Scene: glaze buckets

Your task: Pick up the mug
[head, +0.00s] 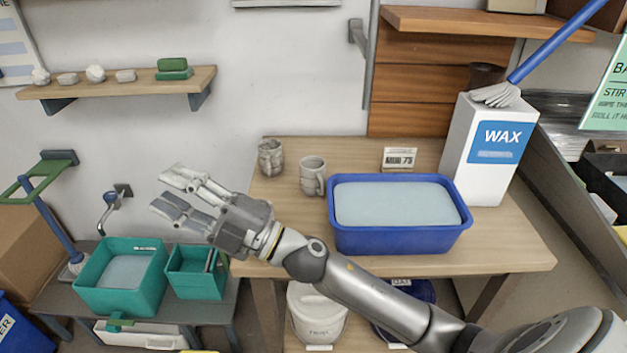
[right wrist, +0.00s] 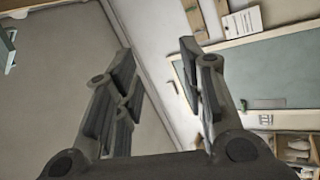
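Two speckled grey mugs stand upright at the back left of the wooden table (head: 285,232). One mug (head: 271,158) is farther left, near the wall. The other mug (head: 312,176) is nearer the blue tub, its handle toward the tub. My right gripper (head: 166,190) is open and empty, left of both mugs and apart from them, pointing left. The right wrist view shows its two fingers spread (right wrist: 155,58) with nothing between them, and neither mug is in that view. My left gripper is not in view.
A blue tub (head: 399,241) of pale liquid stands on the table, with a white wax box (head: 484,175) at its right. A small card (head: 399,158) stands behind the tub. Teal bins (head: 119,302) sit on a low bench at lower left. A wall shelf (head: 130,88) hangs at upper left.

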